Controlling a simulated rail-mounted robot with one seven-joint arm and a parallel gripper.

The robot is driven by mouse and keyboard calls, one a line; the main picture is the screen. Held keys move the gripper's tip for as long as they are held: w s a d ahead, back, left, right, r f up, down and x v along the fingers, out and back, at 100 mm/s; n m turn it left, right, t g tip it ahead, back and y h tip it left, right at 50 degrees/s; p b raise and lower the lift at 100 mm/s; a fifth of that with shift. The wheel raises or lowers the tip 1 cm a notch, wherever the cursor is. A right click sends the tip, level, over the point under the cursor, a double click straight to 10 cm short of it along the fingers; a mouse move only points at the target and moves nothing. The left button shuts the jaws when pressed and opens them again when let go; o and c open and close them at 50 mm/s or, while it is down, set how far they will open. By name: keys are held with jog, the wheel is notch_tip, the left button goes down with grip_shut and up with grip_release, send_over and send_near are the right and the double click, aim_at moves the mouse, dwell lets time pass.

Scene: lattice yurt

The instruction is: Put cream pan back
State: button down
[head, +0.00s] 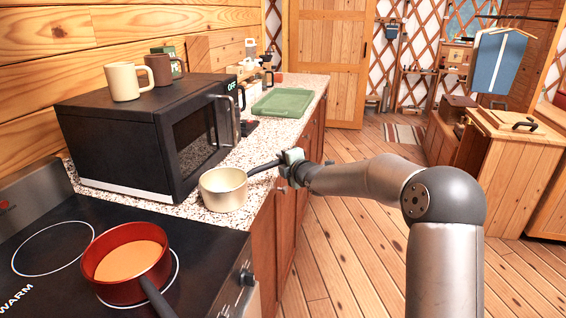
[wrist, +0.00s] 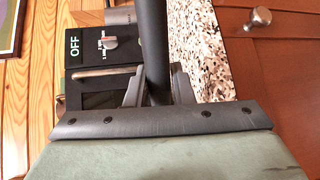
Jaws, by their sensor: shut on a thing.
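The cream pan (head: 224,190) is at the front edge of the speckled counter, before the microwave. I cannot tell if its base touches the counter. Its black handle (head: 264,166) points right and away, to my gripper (head: 293,162). My gripper is shut on the handle. In the wrist view the dark handle (wrist: 153,40) runs up between the fingers of my gripper (wrist: 156,90); the pan's bowl is out of that view. The stove (head: 190,247) is at the front left, with a red pan (head: 128,260) on one ring. Another ring (head: 52,248) on the left is bare.
A black microwave (head: 150,130) stands close behind the cream pan, with a cream mug (head: 124,82) and a brown mug (head: 160,70) on top. A green tray (head: 283,102) lies farther along the counter. The red pan's handle (head: 155,297) sticks out toward the front.

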jog(key=shift+r, duration=0.1)
jog(key=c, duration=1.7)
grip_release()
jog(key=o, duration=0.4)
jog(key=shift+o, duration=0.2)
